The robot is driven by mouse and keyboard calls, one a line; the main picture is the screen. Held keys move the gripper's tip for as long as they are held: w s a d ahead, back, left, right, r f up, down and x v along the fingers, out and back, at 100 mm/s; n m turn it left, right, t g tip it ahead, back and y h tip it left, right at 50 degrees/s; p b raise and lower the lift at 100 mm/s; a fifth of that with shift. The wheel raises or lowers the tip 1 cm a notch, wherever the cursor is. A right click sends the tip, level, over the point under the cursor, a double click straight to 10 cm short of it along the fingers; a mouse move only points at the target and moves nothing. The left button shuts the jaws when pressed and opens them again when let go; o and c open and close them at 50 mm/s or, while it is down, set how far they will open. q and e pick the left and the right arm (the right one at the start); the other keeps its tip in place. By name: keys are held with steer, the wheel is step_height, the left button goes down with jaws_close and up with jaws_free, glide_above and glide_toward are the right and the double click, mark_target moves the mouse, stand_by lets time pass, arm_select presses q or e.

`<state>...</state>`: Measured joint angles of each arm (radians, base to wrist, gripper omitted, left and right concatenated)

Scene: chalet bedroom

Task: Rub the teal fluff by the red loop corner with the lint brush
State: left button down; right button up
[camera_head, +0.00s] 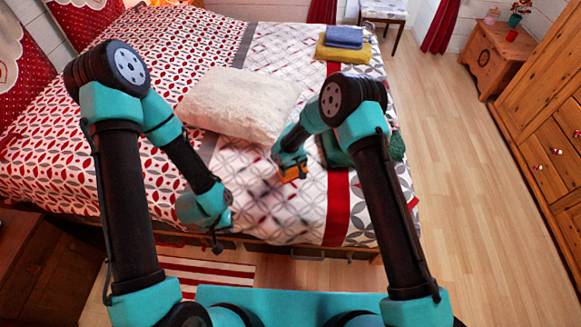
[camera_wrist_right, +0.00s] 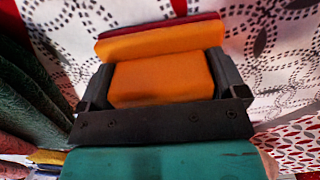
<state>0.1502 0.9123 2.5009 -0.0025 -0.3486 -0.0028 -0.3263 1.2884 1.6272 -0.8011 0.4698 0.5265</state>
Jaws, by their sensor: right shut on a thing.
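My right gripper (camera_head: 291,172) is shut on an orange block-like lint brush (camera_head: 294,174). In the right wrist view, the brush (camera_wrist_right: 162,40) sits between the two dark fingers, with a dark red strip along its far edge. The brush is over the patterned bed cover, in front of the white fluffy cushion (camera_head: 238,103); I cannot tell whether it touches the cover. My left gripper (camera_head: 217,236) hangs near the bed's front edge, small and dark, its jaws unclear. I cannot make out the teal fluff or the red loop corner in either view.
Dark green cloth (camera_head: 397,146) lies at the bed's right side, partly behind my right arm; green fabric (camera_wrist_right: 32,95) shows at left in the wrist view. Folded blue (camera_head: 344,37) and yellow (camera_head: 343,51) cloths lie at the bed's far right. The cover left of the brush is clear.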

steer(key=shift+s+d+f, duration=0.1)
steer(key=shift+d, duration=0.55)
steer(key=shift+s+d+f, duration=0.1)
steer(key=shift+d, duration=0.5)
steer(key=shift+d, duration=0.15)
steer(key=shift+d, duration=0.5)
steer(key=shift+s+d, duration=0.1)
steer(key=shift+d, duration=1.05)
steer(key=shift+d+r, duration=0.2)
steer(key=shift+d, duration=1.5)
steer(key=shift+a, duration=0.2)
steer(key=shift+w+a+r, duration=0.1)
steer(key=shift+w+a, duration=0.1)
steer(key=shift+a, duration=1.45)
